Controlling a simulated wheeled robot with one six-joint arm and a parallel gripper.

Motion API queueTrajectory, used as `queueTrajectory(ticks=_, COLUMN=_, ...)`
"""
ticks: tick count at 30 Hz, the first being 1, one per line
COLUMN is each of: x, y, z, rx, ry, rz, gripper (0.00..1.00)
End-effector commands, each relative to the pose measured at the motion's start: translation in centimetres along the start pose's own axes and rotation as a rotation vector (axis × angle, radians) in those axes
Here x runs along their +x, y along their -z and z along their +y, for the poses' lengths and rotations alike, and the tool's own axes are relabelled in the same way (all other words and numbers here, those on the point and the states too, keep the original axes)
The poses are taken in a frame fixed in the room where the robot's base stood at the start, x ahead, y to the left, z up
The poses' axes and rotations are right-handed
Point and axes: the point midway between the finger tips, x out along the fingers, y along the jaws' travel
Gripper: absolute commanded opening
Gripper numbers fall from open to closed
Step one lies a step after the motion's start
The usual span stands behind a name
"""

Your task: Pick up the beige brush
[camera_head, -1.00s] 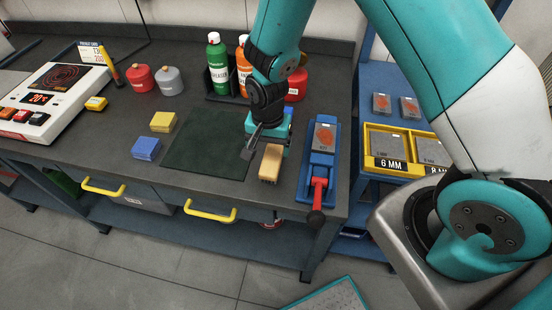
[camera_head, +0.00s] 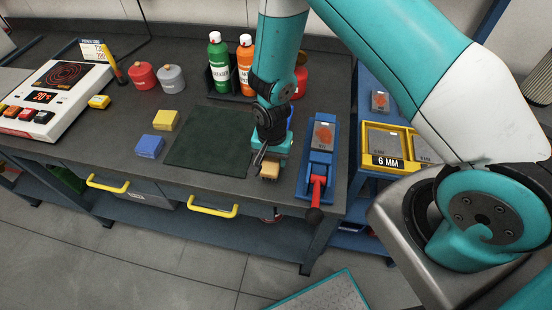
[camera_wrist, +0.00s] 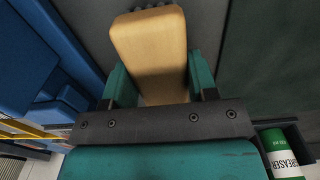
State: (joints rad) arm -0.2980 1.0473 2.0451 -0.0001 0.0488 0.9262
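The beige brush (camera_head: 269,171) lies on the dark bench top between the dark green mat and the blue clamp-like fixture. In the head view my gripper (camera_head: 266,160) is right over it and hides much of it. In the wrist view the brush (camera_wrist: 152,45) shows as a beige block with dark bristles at its top edge, slightly skewed to the gripper. Its near end lies between the two teal fingers (camera_wrist: 162,85). The fingers are apart, one on each side; the right one looks very close to the brush. I see no clear grip on it.
The blue fixture (camera_head: 318,160) with a red-handled lever stands just right of the brush. The green mat (camera_head: 212,140) is left of it. Green (camera_head: 218,62) and orange (camera_head: 245,65) bottles stand behind. Yellow (camera_head: 166,120) and blue (camera_head: 149,146) blocks lie farther left.

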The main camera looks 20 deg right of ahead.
Motion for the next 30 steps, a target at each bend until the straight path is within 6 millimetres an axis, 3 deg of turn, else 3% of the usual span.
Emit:
queueTrajectory(ticks=11, x=-0.2, y=0.0, z=0.0, rx=0.000, ry=0.000, rz=0.000, gripper=0.27)
queueTrajectory(ticks=17, x=-1.7, y=0.1, z=-0.1, rx=0.000, ry=0.002, rz=0.002, gripper=0.27)
queueTrajectory(ticks=20, x=-3.6, y=0.1, z=-0.1, rx=0.000, ry=0.005, rz=0.004, gripper=0.27)
queueTrajectory(ticks=30, x=-13.2, y=0.1, z=-0.1, rx=0.000, ry=0.007, rz=0.006, gripper=0.27)
